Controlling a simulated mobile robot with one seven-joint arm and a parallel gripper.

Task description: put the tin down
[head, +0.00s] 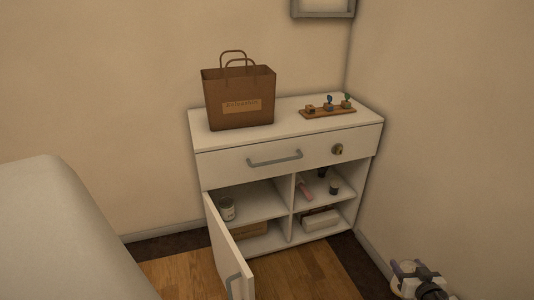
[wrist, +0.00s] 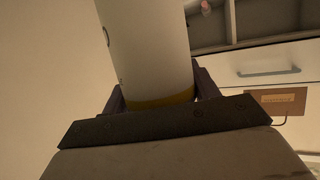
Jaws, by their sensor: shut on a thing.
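My gripper (wrist: 160,92) is shut on a pale cylindrical tin (wrist: 146,45) with a yellow band near the gripper end. One dark finger shows on each side of it, and its far end runs out of the top of the wrist view. In the head view, part of my arm (head: 428,284) shows at the bottom right, in front of the right wall and apart from the cabinet; what it holds is unclear there. The white cabinet (head: 285,156) has a bare stretch of top between the bag and the wooden board.
A brown paper bag (head: 240,100) and a wooden board with small items (head: 328,110) stand on the cabinet top. The lower left door (head: 229,252) hangs open. Open shelves hold a jar (head: 227,209), small items and boxes. A pale rounded surface (head: 60,230) fills the lower left.

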